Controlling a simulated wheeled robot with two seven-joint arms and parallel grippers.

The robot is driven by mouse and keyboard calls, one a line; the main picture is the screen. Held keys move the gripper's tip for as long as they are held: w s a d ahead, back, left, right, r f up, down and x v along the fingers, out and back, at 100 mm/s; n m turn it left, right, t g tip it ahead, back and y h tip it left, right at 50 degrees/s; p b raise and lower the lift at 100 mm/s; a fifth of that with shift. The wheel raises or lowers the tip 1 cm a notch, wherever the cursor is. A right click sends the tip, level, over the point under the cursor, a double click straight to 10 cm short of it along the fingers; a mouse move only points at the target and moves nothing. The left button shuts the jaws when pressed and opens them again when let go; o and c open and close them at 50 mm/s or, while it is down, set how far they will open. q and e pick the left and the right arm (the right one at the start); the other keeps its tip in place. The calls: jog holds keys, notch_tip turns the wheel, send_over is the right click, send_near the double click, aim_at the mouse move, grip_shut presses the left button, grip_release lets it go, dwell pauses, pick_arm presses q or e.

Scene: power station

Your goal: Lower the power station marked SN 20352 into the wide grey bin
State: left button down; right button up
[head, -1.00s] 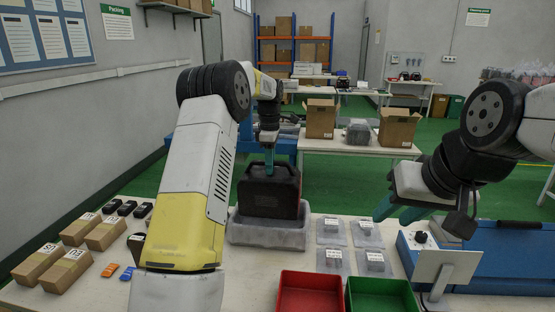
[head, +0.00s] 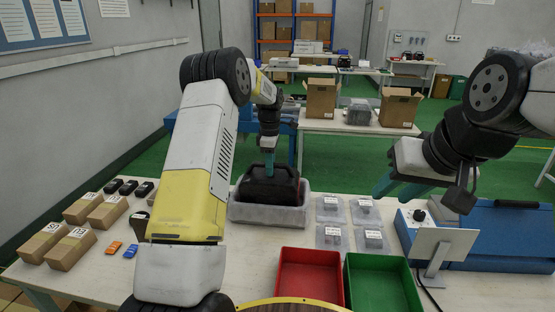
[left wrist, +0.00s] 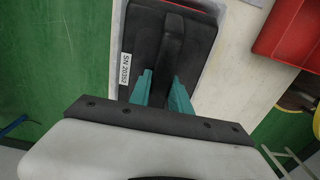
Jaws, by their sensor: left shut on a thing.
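The black power station (head: 268,188) sits inside the wide grey bin (head: 262,216), its upper part and handle showing above the rim. In the left wrist view the power station (left wrist: 150,52) carries a white label reading SN 20352. My left gripper (head: 269,163) points down from above and is shut on its handle; the teal fingers also show in the left wrist view (left wrist: 160,92). Whether the power station's base touches the bin floor is hidden by the front wall. My right gripper (head: 400,188) hangs empty at the right, its fingers apart.
A red tray (head: 308,278) and a green tray (head: 380,285) stand at the table's front. Several clear-bagged parts (head: 330,208) lie right of the bin. Several brown boxes (head: 70,248) lie at the left. A blue machine (head: 500,232) is at the right.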

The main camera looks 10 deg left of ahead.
pick_arm(q)
jog(key=shift+w, duration=0.1)
dwell(0.3)
jog(key=c, duration=1.2)
grip_release()
jog(key=shift+o, duration=0.4)
jog(key=shift+f, duration=0.15)
jog(key=shift+s+f, duration=0.2)
notch_tip(320, 180, up, 22)
jog(key=shift+r, duration=0.1)
